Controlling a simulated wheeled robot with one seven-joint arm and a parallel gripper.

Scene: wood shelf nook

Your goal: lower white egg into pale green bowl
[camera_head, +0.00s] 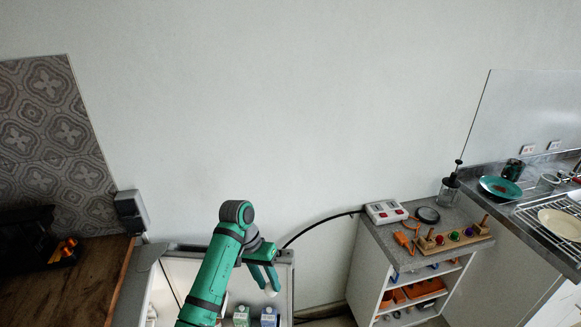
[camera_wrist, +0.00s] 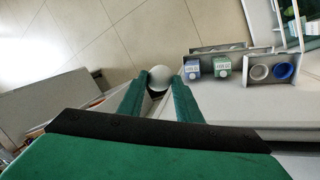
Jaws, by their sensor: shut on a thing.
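My gripper (camera_head: 268,286) hangs low in front of the wall in the head view, with its fingers pointing down. It is shut on the white egg (camera_head: 271,292), which shows at the fingertips. In the wrist view, the egg (camera_wrist: 160,76) sits between the tips of my two green fingers, with floor tiles behind it. I cannot make out a pale green bowl in either view; my arm and gripper cover part of the area below.
Two small cartons, one green (camera_head: 241,317) and one blue (camera_head: 269,318), stand close below my gripper. A holder (camera_wrist: 247,72) with a white and a blue round item is beside them. A grey-topped cabinet (camera_head: 403,239) stands right, a wooden counter (camera_head: 80,285) left.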

